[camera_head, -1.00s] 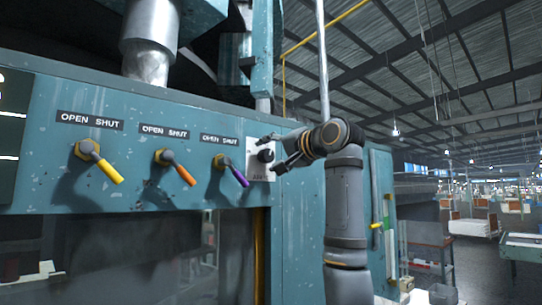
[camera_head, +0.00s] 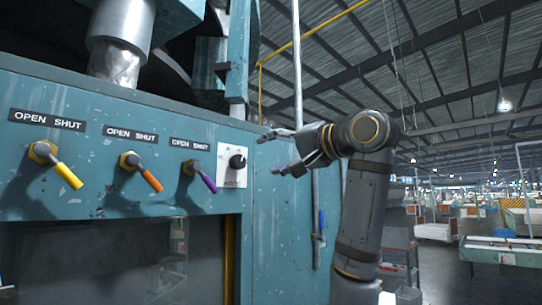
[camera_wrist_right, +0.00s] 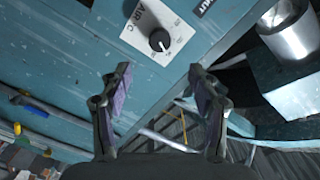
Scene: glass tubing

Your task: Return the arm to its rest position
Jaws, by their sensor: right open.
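My right gripper (camera_head: 270,153) is open and empty in the head view, its fingers pointing left toward the teal machine panel (camera_head: 120,195). It is apart from the black knob (camera_head: 237,161) on a white plate, standing to the right of it. In the right wrist view my gripper's two fingers (camera_wrist_right: 158,92) are spread with nothing between them. The black knob (camera_wrist_right: 159,40) also shows there, beyond the fingertips. My left gripper is in neither view.
Three levers with yellow (camera_head: 66,174), orange (camera_head: 150,179) and purple (camera_head: 207,182) handles stick out from the panel, left of the knob. A metal cylinder (camera_head: 118,40) stands above the panel. Open hall space with carts (camera_head: 436,229) lies to the right.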

